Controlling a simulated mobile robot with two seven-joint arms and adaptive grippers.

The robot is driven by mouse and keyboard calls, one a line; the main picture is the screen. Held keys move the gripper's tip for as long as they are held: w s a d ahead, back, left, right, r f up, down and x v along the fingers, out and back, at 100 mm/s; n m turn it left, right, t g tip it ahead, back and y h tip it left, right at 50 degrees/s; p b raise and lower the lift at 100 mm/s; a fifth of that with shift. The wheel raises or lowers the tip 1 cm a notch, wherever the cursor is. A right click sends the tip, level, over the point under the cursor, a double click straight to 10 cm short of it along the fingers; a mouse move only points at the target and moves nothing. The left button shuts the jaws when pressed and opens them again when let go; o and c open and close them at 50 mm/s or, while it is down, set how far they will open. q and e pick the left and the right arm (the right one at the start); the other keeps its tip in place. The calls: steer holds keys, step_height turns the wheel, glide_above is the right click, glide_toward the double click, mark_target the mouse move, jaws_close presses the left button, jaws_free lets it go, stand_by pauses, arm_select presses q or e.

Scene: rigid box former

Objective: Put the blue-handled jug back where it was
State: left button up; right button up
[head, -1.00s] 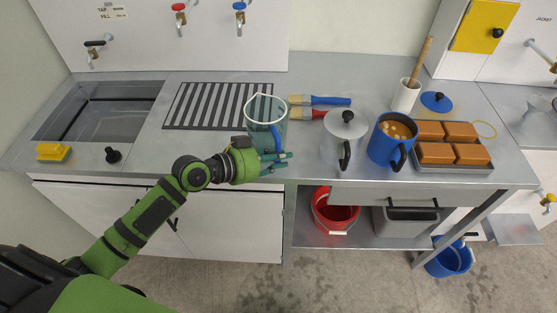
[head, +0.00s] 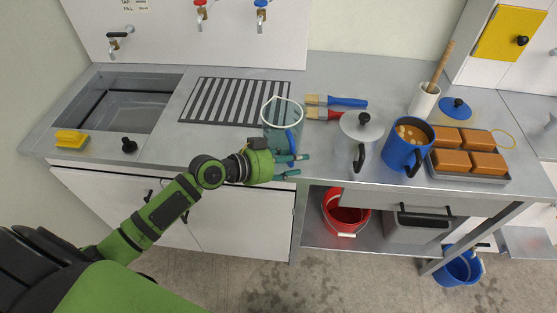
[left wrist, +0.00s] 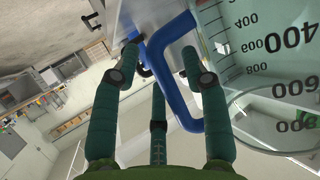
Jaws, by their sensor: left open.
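The clear jug (head: 280,112) stands upright on the metal counter near its front edge, right of the striped drain grid. Its blue handle (head: 291,143) faces the front. My left gripper (head: 297,166) is at the handle, with its fingers open. In the left wrist view, the blue handle (left wrist: 157,48) shows between and beyond the spread fingers (left wrist: 159,62). The jug wall with its measuring marks (left wrist: 265,50) fills the right side there. I cannot tell whether any finger touches the handle. My right gripper is not in view.
A lidded grey pot (head: 347,155), a blue mug (head: 403,155) and a tray of brown blocks (head: 470,178) stand to the right. Two brushes (head: 345,102) lie behind the jug. The striped grid (head: 237,101) and the sink (head: 130,100) at left are empty.

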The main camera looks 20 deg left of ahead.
arm_select(q)
steer(key=b+v, duration=0.3)
steer(key=v, duration=0.9)
